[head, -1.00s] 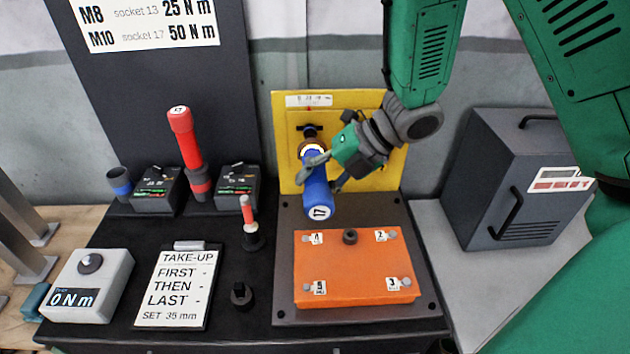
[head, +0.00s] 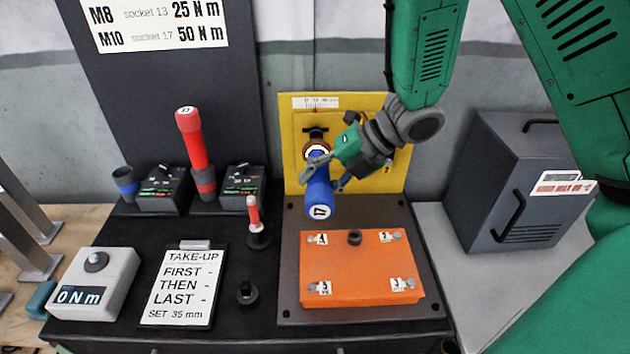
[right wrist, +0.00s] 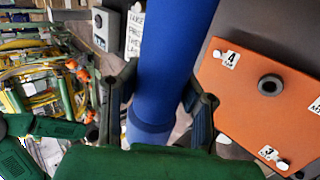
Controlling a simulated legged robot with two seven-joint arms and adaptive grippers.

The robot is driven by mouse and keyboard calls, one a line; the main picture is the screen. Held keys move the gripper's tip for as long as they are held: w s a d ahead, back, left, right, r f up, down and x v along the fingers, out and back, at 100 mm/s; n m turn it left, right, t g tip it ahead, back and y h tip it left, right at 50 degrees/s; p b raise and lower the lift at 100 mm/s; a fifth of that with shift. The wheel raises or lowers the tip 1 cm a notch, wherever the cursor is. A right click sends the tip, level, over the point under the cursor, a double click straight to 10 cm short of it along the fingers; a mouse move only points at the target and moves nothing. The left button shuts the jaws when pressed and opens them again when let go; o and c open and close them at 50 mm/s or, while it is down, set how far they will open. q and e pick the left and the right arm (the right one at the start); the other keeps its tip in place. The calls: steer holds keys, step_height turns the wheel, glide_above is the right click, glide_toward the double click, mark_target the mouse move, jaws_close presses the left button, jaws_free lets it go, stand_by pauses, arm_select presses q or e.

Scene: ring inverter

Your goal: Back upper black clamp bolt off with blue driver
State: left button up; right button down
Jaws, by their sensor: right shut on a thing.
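The blue driver (head: 318,192) is in front of the yellow panel (head: 392,120), its far end up against a brown round part with a bright ring on the panel. My right gripper (head: 328,174) is shut around the driver's body. The right wrist view shows the blue driver (right wrist: 170,70) between its two fingers (right wrist: 155,105). A black clamp bolt (head: 316,131) shows on the panel just above the driver's far end; whether the driver's tip sits on a bolt is hidden. My left gripper is not in view.
An orange plate (head: 362,268) with numbered corner bolts lies below the driver. A red driver (head: 190,140) stands in a holder at left, near a blue-banded cup (head: 124,184). A torque tester (head: 92,284) and a take-up card (head: 184,285) lie in front. A dark cabinet (head: 515,180) stands right.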

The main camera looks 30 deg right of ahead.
mark_target(331, 192)
steer(key=shift+w+d+r, duration=0.1)
steer(key=shift+w+d, duration=0.1)
steer(key=shift+w, duration=0.05)
steer(key=shift+s+a, duration=0.1)
steer(key=shift+s+a+b, duration=0.2)
steer(key=shift+s+a, duration=0.2)
steer(key=shift+s, duration=0.3)
steer(key=shift+s+a+b, duration=0.15)
steer(key=shift+s+a, duration=0.3)
steer(key=shift+s, duration=0.25)
steer(key=shift+s+a+b, duration=0.2)
steer(key=shift+s+a, duration=0.2)
steer(key=shift+s, duration=0.3)
